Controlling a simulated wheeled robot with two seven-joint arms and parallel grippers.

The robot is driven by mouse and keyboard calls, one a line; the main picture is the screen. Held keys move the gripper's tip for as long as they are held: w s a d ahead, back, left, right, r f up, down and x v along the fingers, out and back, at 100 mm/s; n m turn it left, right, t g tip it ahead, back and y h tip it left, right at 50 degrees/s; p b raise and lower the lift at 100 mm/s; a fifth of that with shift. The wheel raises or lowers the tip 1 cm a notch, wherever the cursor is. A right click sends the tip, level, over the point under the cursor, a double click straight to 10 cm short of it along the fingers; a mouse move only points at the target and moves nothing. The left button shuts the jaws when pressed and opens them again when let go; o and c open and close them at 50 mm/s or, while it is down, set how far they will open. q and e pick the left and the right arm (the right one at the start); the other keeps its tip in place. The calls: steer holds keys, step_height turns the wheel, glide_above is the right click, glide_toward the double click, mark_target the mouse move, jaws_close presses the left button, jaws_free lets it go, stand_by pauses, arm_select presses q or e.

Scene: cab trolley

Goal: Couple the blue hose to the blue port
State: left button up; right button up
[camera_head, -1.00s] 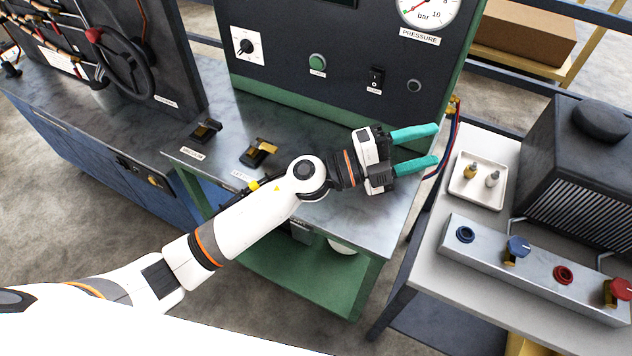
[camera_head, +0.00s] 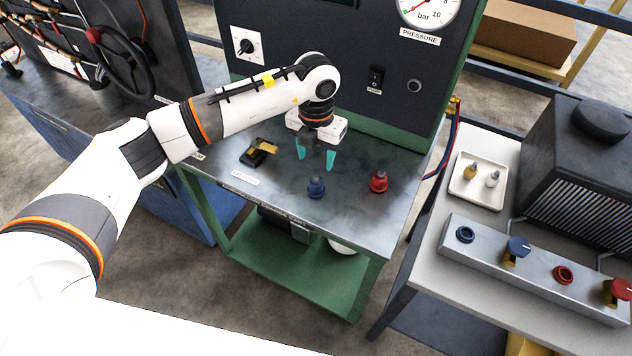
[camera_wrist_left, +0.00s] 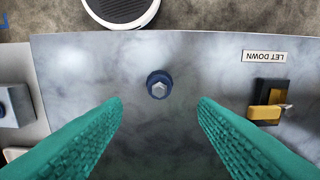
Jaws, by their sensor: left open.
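My left gripper (camera_head: 316,159) is open and empty over the metal bench, fingers pointing down. A blue fitting (camera_head: 316,188) with a grey metal top stands on the bench just in front of it. In the left wrist view this blue fitting (camera_wrist_left: 159,85) lies ahead of and between the teal fingertips (camera_wrist_left: 160,103), apart from them. A blue-ringed port (camera_head: 465,234) is on the metal block at the right. A blue hose (camera_head: 451,135) and a red one hang at the panel's right side; their far ends are hidden. My right gripper is out of view.
A red fitting (camera_head: 378,182) stands right of the blue one. The block also has a blue knob (camera_head: 517,247), a red port (camera_head: 563,275) and a red knob (camera_head: 617,291). A white tray (camera_head: 478,194) holds two small fittings. A black-yellow lever (camera_head: 259,152) is left.

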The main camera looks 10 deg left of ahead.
mark_target(316, 176)
arm_select(q)
steer(key=shift+f, duration=0.15)
step_height(316, 176, down, 9)
steer(key=b, duration=0.6)
steer(key=shift+b, duration=0.35)
stand_by(1.2)
jaws_close()
steer(key=shift+r, duration=0.25)
steer(key=shift+r+p, duration=1.8)
steer(key=shift+r, duration=1.1)
